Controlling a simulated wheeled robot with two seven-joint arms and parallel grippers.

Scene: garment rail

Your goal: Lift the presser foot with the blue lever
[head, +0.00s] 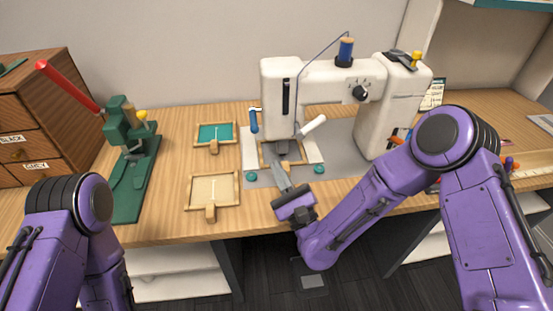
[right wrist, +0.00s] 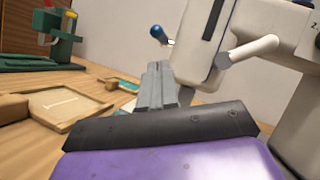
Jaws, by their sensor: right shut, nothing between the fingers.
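The white sewing machine (head: 318,88) stands on the wooden table. Its blue lever (head: 254,121) hangs at the left side of the machine head; the right wrist view shows its round blue end (right wrist: 158,32) beyond my fingers, to the left of the head. My right gripper (head: 280,167) is shut and empty, pointing up toward the area under the machine head, below the blue lever and apart from it. In the right wrist view its fingers (right wrist: 156,84) are together. The presser foot cannot be made out clearly under the head. My left gripper is out of view.
A white handle (head: 313,127) sticks out at the right of the machine head. Two wooden frames, one teal (head: 215,133) and one plain (head: 212,190), lie to the left. A green press (head: 130,160) with a red handle stands farther left, near wooden drawers (head: 30,120).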

